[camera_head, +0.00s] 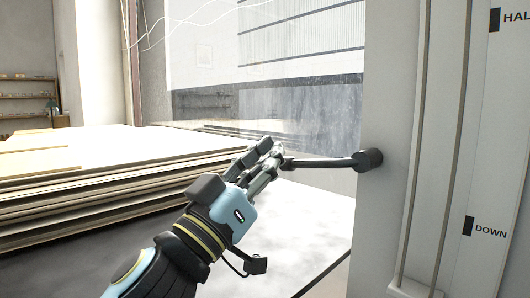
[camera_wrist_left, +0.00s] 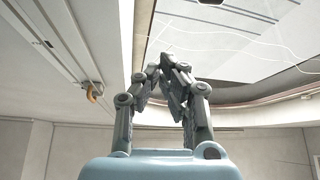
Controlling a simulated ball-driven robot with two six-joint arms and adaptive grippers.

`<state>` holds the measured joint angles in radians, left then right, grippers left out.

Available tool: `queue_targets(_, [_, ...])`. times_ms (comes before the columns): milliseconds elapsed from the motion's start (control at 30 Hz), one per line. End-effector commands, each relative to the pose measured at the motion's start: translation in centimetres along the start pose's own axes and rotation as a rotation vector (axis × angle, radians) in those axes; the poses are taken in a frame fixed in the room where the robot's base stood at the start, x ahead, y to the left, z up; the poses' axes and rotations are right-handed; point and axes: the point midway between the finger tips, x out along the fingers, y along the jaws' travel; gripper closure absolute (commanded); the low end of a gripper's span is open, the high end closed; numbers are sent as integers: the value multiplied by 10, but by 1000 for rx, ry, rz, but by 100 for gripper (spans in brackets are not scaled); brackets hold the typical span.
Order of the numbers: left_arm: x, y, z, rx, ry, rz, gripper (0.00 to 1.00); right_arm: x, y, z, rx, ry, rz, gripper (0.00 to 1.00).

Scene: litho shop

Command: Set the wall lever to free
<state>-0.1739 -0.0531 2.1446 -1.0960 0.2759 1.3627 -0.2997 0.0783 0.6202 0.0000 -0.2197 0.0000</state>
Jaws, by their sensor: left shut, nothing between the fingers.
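A dark rod (camera_head: 325,162), which looks like the wall lever, runs almost level from a thick round black end (camera_head: 369,159) at the edge of the pale wall panel (camera_head: 388,60) to my left fingers. My left gripper (camera_head: 272,150) is shut and empty. Its fingertips are at or beside the rod's left end; I cannot tell whether they touch. In the left wrist view the fingers (camera_wrist_left: 166,72) come together and no rod shows clearly. No "free" mark is readable. My right gripper is not in view.
The panel has a long slot (camera_head: 440,140) and a label strip with a cut-off "HAL" (camera_head: 515,17) and "DOWN" (camera_head: 490,232). Large stacked sheets (camera_head: 90,190) lie at left on a grey table (camera_head: 300,225). A brass-coloured hook (camera_wrist_left: 95,90) shows in the left wrist view.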

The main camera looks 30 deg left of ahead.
Motion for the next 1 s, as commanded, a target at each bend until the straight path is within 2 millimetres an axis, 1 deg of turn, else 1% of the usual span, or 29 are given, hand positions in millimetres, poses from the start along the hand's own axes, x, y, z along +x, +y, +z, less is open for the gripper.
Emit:
queue_targets(33, [14, 1, -5, 0, 4, 1, 100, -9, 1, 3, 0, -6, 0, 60])
queue_targets(100, [30, 1, -5, -1, 4, 1, 100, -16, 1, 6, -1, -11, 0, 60])
queue_targets(333, [77, 1, -3, -3, 3, 2, 100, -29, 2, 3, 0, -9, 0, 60])
queue_targets(367, [69, 0, 10, -5, 0, 1, 100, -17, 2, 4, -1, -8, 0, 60])
queue_targets(400, [65, 0, 18, -4, -1, 1, 100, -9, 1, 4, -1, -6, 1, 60])
queue_targets(533, [60, 0, 32, -4, 0, 2, 100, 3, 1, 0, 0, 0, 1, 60])
queue_targets(700, [58, 0, 38, -3, 0, 3, 100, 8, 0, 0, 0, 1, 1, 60])
queue_targets(1000, [58, 1, 38, -3, 1, 3, 100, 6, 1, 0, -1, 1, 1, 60])
